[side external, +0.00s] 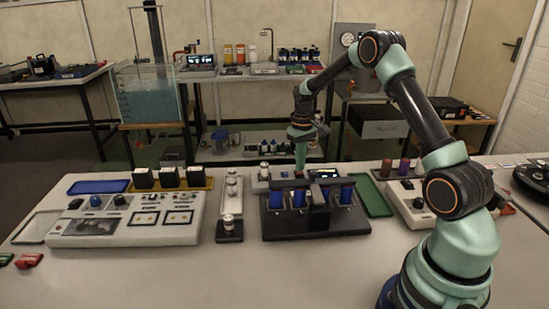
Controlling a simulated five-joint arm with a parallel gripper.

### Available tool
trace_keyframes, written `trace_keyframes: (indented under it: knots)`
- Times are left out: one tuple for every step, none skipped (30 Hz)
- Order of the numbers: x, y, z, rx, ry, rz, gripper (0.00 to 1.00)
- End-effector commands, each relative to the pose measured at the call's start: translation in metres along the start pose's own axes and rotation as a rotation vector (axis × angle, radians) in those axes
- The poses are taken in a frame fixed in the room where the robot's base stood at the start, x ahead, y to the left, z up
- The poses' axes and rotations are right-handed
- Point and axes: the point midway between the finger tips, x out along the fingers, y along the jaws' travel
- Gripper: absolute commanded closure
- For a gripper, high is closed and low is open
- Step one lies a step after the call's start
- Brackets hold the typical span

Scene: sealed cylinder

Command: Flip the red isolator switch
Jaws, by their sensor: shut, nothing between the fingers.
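My gripper (300,166) points down at the back of a black stand (318,222) that holds several blue cylinders (298,197). It looks shut and empty. Its tip is close to the small grey unit with a display behind the stand; I cannot tell whether it touches anything. I cannot make out a red isolator switch for certain. It may be hidden behind the stand or my gripper, or too small to see.
A control console (125,220) with knobs and black blocks stands on the left. Small white-capped jars (232,190) stand left of the black stand. A green tray (375,195) and a knobbed box (408,200) are to the right. Red pieces (28,260) lie at the left edge.

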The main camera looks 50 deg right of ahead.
Motion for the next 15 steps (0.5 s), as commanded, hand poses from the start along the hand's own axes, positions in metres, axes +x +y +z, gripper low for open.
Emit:
trace_keyframes:
  knots:
    - [0.0009, 0.0000, 0.0000, 0.000, 0.000, 0.000, 1.00]
    - [0.0013, 0.0000, 0.0000, 0.000, 0.000, 0.000, 1.00]
    - [0.0019, 0.0000, 0.0000, 0.000, 0.000, 0.000, 1.00]
    - [0.0023, 0.0000, 0.0000, 0.000, 0.000, 0.000, 1.00]
    - [0.0027, 0.0000, -0.0001, 0.000, 0.000, 0.000, 1.00]
    - [0.0032, 0.0000, -0.0001, 0.000, 0.000, 0.000, 1.00]
    - [0.0036, 0.0000, -0.0001, 0.000, 0.000, 0.000, 1.00]
    - [0.0040, 0.0000, -0.0001, 0.000, 0.000, 0.000, 1.00]
    - [0.0045, 0.0000, -0.0002, 0.000, 0.001, 0.000, 1.00]
    - [0.0049, 0.0000, -0.0002, 0.000, 0.001, 0.000, 1.00]
    - [0.0053, 0.0000, -0.0002, 0.000, 0.001, 0.000, 1.00]
    - [0.0058, 0.0000, -0.0002, 0.000, 0.001, 0.000, 1.00]
    - [0.0062, 0.0000, -0.0002, 0.000, 0.001, 0.000, 1.00]
    - [0.0066, 0.0000, -0.0002, 0.000, 0.001, 0.000, 1.00]
    - [0.0071, 0.0000, -0.0002, 0.000, 0.001, 0.000, 1.00]
